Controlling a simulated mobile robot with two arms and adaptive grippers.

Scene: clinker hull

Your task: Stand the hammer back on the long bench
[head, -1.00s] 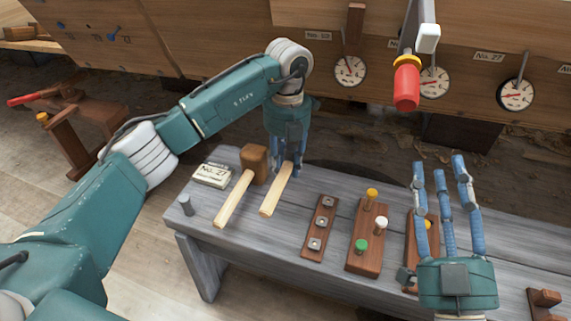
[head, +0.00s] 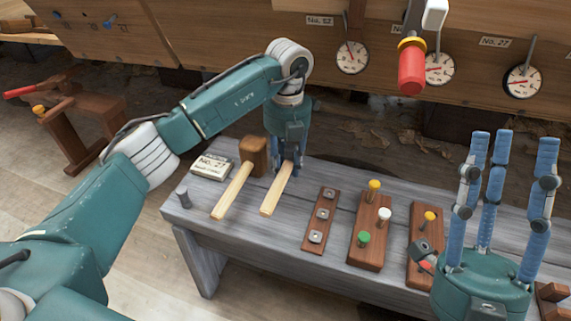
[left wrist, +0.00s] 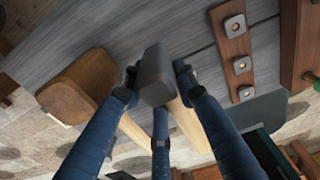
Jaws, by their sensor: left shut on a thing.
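The hammer (head: 277,188) has a pale wooden handle pointing towards me and a grey head. My left gripper (head: 285,165) comes down over its head end, at the back left of the grey long bench (head: 245,234). In the left wrist view the grey hammer head (left wrist: 155,75) sits between the closed fingers. I cannot tell whether the hammer touches the bench top. In the head view the fingers hide its head. My right gripper (head: 512,145) is open and empty, fingers up, in front of the bench's right part.
Left of the hammer lies a wooden mallet (head: 233,190), close by a sign block (head: 212,167) and a grey peg (head: 183,196). To the right are a studded strip (head: 320,220), a peg board (head: 370,232) and another board (head: 426,240). Gauges hang on the hull behind.

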